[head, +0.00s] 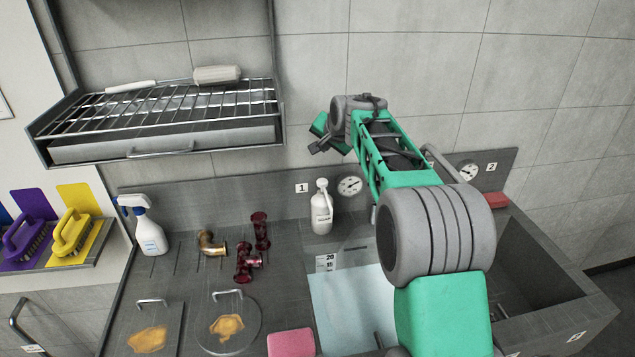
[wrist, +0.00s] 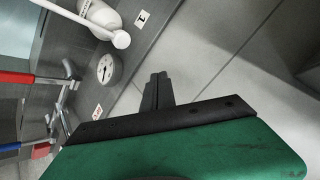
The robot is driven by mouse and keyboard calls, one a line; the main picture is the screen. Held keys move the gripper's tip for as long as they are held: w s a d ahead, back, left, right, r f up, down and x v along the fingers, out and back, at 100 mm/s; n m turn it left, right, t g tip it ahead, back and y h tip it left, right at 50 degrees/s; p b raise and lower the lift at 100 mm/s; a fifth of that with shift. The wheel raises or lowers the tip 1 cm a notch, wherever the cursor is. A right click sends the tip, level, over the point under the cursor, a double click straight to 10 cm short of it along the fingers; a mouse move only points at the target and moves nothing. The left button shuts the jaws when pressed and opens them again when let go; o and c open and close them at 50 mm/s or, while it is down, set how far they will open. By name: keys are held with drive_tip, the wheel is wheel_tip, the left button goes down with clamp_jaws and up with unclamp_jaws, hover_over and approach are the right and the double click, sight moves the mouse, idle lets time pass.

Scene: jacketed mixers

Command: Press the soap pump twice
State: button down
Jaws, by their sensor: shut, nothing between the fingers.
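The soap pump (head: 321,210) is a white bottle with a white pump head, upright at the back of the counter just left of the sink. In the wrist view the bottle and its round pump head (wrist: 121,39) show at the top left. My gripper (head: 316,148) is shut and empty, above the pump head and apart from it, in front of the tiled wall. In the wrist view the shut fingers (wrist: 157,90) point up, to the right of the pump head. Nothing hides the pump in the head view.
A round gauge (head: 349,186) is on the backsplash right of the pump, under my arm. A metal rack (head: 165,110) hangs at upper left. A spray bottle (head: 150,230), pipe fittings (head: 243,262) and a pink sponge (head: 291,343) are on the counter. The sink (head: 345,300) holds pale blue water.

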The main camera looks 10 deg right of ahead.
sight(322, 180)
wheel_tip(322, 180, down, 8)
drive_tip(key=b, duration=0.5)
drive_tip(key=shift+a+f, duration=0.1)
drive_tip(key=shift+a, duration=0.05)
idle(1.6)
drive_tip(key=shift+f+b, duration=0.4)
drive_tip(key=shift+f, duration=0.05)
drive_tip(key=shift+s+f+b, duration=0.1)
drive_tip(key=shift+f+b, duration=0.6)
drive_tip(key=shift+f, duration=0.5)
idle(0.7)
drive_tip(key=shift+r, duration=0.15)
drive_tip(key=shift+r+p, duration=0.8)
drive_tip(key=shift+r, duration=0.55)
drive_tip(key=shift+r+p, duration=1.65)
drive_tip(key=shift+r, duration=0.9)
